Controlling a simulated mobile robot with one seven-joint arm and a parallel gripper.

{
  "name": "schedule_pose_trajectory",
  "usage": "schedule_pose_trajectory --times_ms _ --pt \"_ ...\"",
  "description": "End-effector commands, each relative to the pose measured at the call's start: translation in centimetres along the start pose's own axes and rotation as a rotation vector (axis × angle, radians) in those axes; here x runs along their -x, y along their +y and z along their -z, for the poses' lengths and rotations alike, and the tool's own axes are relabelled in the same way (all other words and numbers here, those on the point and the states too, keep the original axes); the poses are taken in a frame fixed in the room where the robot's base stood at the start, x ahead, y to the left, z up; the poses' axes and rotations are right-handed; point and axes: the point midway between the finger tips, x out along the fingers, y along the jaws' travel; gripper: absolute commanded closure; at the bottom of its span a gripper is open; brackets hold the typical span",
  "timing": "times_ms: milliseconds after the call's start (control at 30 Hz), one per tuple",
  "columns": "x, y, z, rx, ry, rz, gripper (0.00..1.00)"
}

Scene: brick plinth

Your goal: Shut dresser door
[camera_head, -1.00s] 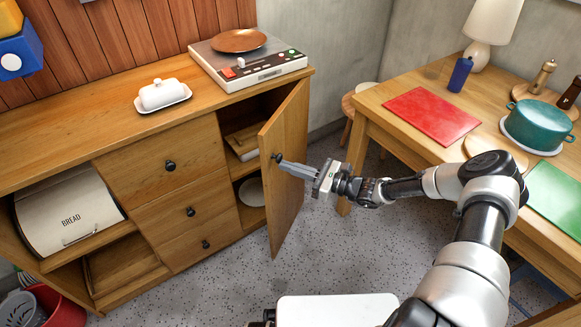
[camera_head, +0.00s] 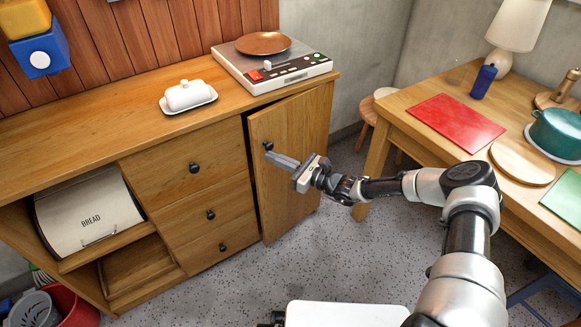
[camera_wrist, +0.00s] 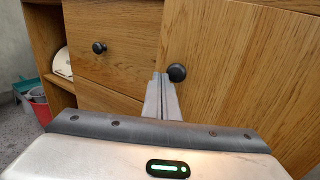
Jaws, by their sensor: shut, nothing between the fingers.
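The wooden dresser (camera_head: 95,150) stands against the panelled wall. Its right-hand door (camera_head: 292,160) is nearly shut, with a narrow dark gap showing along its left edge. The door has a round dark knob (camera_head: 268,146), which also shows in the wrist view (camera_wrist: 177,72). My gripper (camera_head: 273,155) is shut and empty. Its fingertips (camera_wrist: 160,78) are at the door's front beside the knob, on its left in the wrist view. I cannot tell whether they touch the door or the knob.
A table (camera_head: 395,115) with a red mat (camera_head: 455,122), a blue bottle (camera_head: 483,82) and a teal pot (camera_head: 557,133) stands at the right. A stool (camera_head: 372,110) is behind it. A red bin (camera_head: 70,305) is at lower left. The floor before the dresser is clear.

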Motion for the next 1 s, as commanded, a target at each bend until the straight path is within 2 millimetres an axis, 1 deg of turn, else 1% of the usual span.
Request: schedule_pose_trajectory --times_ms 33,200,400,600,1000 --pt "-1.2 -0.1 0.4 0.002 0.000 -0.002 1.00" --pt "-3.9 -0.6 0.4 0.002 0.000 0.000 1.00" --pt "-5.5 -1.1 0.2 0.001 0.000 0.001 1.00" --pt "-6.0 -1.3 0.0 0.001 0.000 0.002 1.00" --pt "-6.0 -1.5 -0.1 0.001 -0.002 0.005 1.00"
